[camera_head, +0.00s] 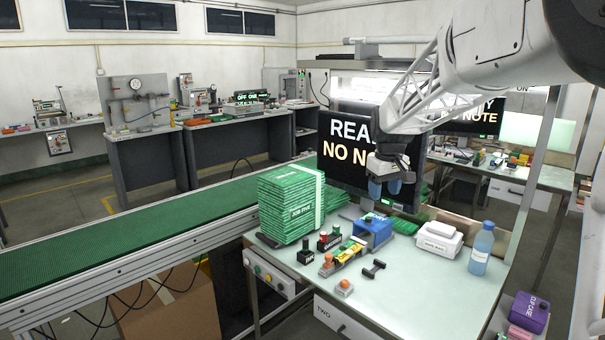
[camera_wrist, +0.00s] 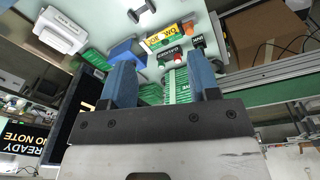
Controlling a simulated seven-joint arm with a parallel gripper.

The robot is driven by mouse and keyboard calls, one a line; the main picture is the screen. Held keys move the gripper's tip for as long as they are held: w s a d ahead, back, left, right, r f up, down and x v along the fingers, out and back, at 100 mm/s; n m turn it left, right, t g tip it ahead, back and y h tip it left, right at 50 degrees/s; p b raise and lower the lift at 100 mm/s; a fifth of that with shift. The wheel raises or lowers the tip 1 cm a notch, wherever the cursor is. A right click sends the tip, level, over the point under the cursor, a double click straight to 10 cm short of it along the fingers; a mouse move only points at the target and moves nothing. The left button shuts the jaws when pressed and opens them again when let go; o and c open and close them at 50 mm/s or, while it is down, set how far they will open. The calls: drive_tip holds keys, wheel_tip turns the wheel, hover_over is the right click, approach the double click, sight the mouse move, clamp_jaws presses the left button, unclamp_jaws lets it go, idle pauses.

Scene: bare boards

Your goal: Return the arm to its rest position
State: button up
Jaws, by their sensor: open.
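My gripper (camera_head: 391,186) hangs from my arm above the back of the worktable, in front of a dark screen with large letters. In the wrist view my gripper (camera_wrist: 160,80) shows two blue fingers set apart with nothing between them. The table top lies beyond the fingers. A blue box (camera_head: 373,231) stands on the table below the gripper. A tall stack of green boards (camera_head: 291,203) stands to the left, apart from the gripper.
The screen (camera_head: 345,150) stands close behind the gripper. A white box (camera_head: 439,238) and a blue bottle (camera_head: 481,249) stand at the right of the table. Small red, green and yellow parts (camera_head: 344,255) lie at the front. A green conveyor (camera_head: 140,237) runs left.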

drive_tip(key=s+a+m, duration=0.2)
drive_tip(key=s+m, duration=0.1)
drive_tip(key=s, duration=2.1)
drive_tip(key=s+f+m, duration=0.1)
drive_tip(key=s+f, duration=0.2)
drive_tip(key=s, duration=0.7)
drive_tip(key=s+a+f+m+t, duration=0.1)
drive_tip(key=s+f, duration=0.3)
drive_tip(key=s, duration=0.5)
drive_tip(key=shift+s+f, duration=0.3)
drive_tip(key=shift+s, duration=0.05)
drive_tip(key=shift+a, duration=0.1)
